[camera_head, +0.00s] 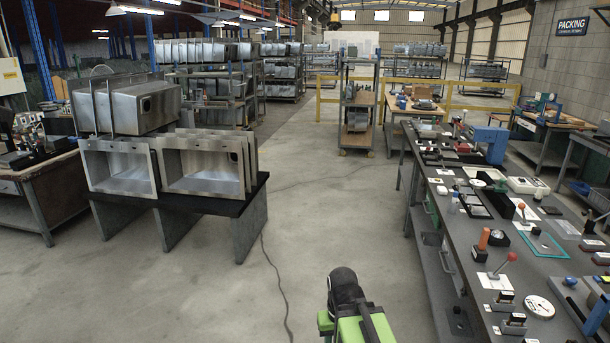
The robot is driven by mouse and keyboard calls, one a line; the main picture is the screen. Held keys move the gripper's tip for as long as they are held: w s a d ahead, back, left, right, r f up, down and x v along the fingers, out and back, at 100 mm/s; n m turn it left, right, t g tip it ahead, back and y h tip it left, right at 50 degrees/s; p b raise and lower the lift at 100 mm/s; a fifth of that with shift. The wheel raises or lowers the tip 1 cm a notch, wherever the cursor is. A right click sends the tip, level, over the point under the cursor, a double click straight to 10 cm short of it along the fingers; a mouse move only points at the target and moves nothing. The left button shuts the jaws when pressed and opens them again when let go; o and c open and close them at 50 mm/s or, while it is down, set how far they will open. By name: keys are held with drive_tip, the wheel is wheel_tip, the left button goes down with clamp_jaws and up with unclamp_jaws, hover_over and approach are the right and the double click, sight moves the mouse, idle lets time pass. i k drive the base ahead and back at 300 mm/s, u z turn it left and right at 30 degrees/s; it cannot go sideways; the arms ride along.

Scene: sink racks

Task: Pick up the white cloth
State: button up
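I cannot pick out a white cloth with certainty. Several small, flat white pieces lie on the long grey workbench (432,230) at the right, but they are too small to tell cloth from paper or plates. One white piece (493,281) lies under a red-knobbed lever (499,267) near the bench's front. My green and black arm shows at the bottom centre, left of the bench. No gripper fingers can be made out, so what they hold is hidden.
Steel sinks (205,163) stand on a dark rack (183,200) at the left. A dark cable (273,262) runs across the open concrete floor between rack and bench. A wheeled shelf cart (357,138) stands farther back. Tools and fixtures crowd the bench top.

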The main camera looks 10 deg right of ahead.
sight(441, 189)
drive_tip(key=i, duration=2.15)
drive_tip(key=z, duration=0.4)
drive_tip(key=i, duration=2)
drive_tip(key=z, duration=0.2)
